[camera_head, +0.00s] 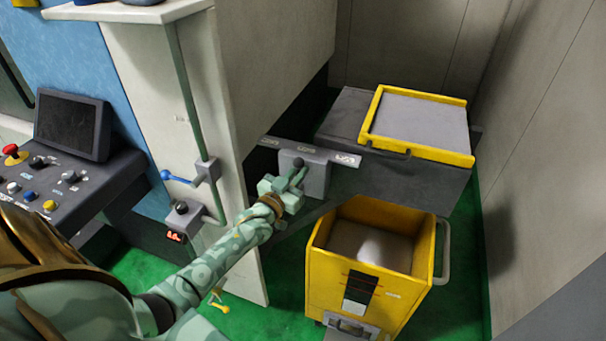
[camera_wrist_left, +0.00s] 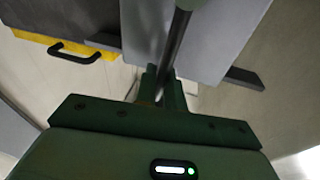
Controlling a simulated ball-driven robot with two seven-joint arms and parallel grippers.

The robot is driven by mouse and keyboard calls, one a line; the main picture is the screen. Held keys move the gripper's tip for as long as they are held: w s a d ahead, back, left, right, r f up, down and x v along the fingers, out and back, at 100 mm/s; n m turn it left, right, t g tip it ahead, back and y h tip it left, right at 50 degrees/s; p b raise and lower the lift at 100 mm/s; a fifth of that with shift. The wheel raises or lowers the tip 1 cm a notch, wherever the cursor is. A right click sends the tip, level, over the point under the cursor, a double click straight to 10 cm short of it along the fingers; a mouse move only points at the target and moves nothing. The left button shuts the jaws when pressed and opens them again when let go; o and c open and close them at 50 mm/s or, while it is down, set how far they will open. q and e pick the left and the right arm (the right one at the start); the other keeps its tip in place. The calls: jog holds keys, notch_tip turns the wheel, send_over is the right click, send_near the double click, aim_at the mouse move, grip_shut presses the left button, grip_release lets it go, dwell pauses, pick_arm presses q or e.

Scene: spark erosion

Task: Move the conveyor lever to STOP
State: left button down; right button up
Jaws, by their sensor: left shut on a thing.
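The conveyor lever is a dark rod with a round dark knob (camera_head: 298,163), on a grey box (camera_head: 317,176) at the conveyor's side. A strip with small labels (camera_head: 306,149) runs behind it; I cannot read the words. My left gripper (camera_head: 295,178) reaches up to the lever from the lower left, and its fingers are shut on the rod below the knob. In the left wrist view the rod (camera_wrist_left: 178,45) rises between the green fingers (camera_wrist_left: 164,92), with the grey box behind it. My right gripper is not in view.
A yellow bin (camera_head: 405,286) stands below the conveyor, right of my arm. A yellow-framed tray (camera_head: 468,130) lies on top behind. A white column (camera_head: 155,100) with a blue-handled valve (camera_head: 178,178) and a control panel (camera_head: 50,185) are at left. Green floor shows at right.

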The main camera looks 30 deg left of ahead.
pick_arm(q)
jog(key=shift+s+a+n, duration=0.1)
jog(key=shift+a+n, duration=0.15)
jog(key=shift+n, duration=0.15)
jog(key=c, duration=1.5)
grip_release()
jog(key=shift+c, duration=0.2)
jog(key=s+f, duration=0.2)
jog(key=s, duration=1.4)
jog(key=shift+d+f, duration=0.15)
jog(key=shift+d, duration=0.15)
jog(key=shift+s, duration=0.1)
